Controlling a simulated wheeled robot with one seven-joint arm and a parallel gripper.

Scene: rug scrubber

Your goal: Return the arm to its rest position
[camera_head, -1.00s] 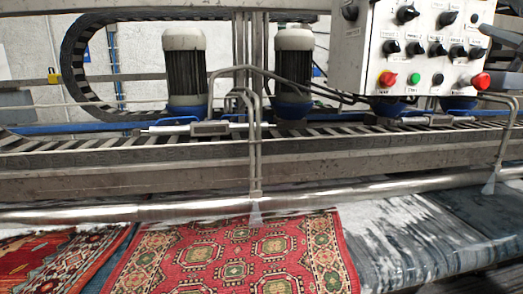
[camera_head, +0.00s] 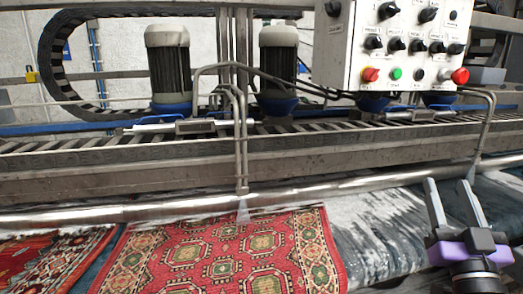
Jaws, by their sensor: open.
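My gripper (camera_head: 447,187) is at the lower right of the head view, with two pale grey fingers spread apart and pointing up and away. It has a purple and black body. It is open and nothing shows between its fingers. It is in front of the grey-blue wet rug area, below the control panel (camera_head: 390,45) and apart from it. The rest of my arm is mostly out of the picture below.
A red patterned rug (camera_head: 225,255) lies at the lower middle, with another red rug (camera_head: 50,262) at left. A metal pipe (camera_head: 130,212) and a machine beam (camera_head: 120,180) cross the view. Two motors (camera_head: 168,65) (camera_head: 277,70) stand behind.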

